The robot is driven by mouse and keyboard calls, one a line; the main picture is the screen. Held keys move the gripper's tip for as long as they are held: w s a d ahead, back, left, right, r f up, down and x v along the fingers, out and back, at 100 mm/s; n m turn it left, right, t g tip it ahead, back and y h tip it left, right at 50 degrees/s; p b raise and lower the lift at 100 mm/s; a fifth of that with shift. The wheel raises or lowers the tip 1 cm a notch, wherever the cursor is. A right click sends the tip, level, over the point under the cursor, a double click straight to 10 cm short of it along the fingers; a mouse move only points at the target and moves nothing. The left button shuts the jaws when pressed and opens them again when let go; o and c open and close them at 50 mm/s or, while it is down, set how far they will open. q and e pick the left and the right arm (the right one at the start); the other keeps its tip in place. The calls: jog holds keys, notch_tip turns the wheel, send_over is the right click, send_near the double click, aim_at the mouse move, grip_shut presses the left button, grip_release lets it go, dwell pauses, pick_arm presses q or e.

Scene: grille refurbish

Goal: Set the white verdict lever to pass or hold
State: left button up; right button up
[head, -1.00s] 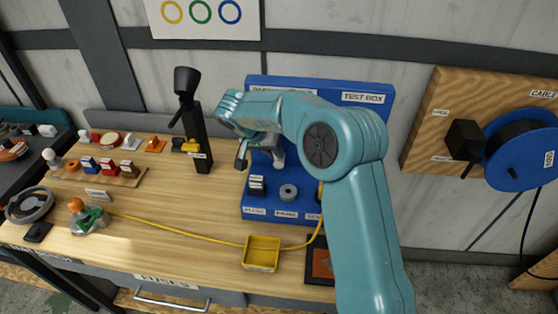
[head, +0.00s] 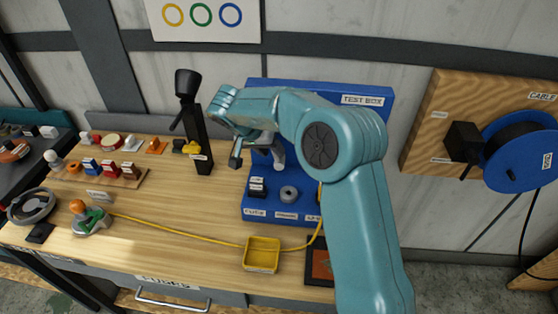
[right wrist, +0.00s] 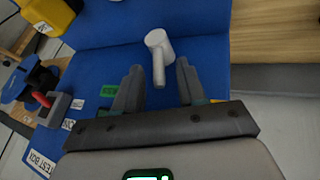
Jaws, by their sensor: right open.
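The white verdict lever (right wrist: 158,52) stands out from the blue test box (right wrist: 100,55) in the right wrist view. Its narrow arm points down the picture, between the two fingertips. My right gripper (right wrist: 159,70) is open, one finger on each side of the lever, with visible gaps. In the head view my right arm covers part of the test box (head: 375,98), and the lever (head: 278,157) shows partly beside my gripper (head: 247,150). A green label (right wrist: 109,90) lies left of the fingers; its text is unreadable. My left gripper is not in view.
A yellow tray (head: 261,254) sits on the bench before the box, with a yellow cable (head: 180,230) running past it. A black post (head: 197,135) stands left of my gripper. A blue cable reel (head: 520,150) hangs on the right wall.

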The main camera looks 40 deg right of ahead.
jog(key=p+v, duration=0.2)
jog(key=v, duration=0.4)
jog(key=shift+r, duration=0.2)
jog(key=shift+a, duration=0.1)
dwell(0.5)
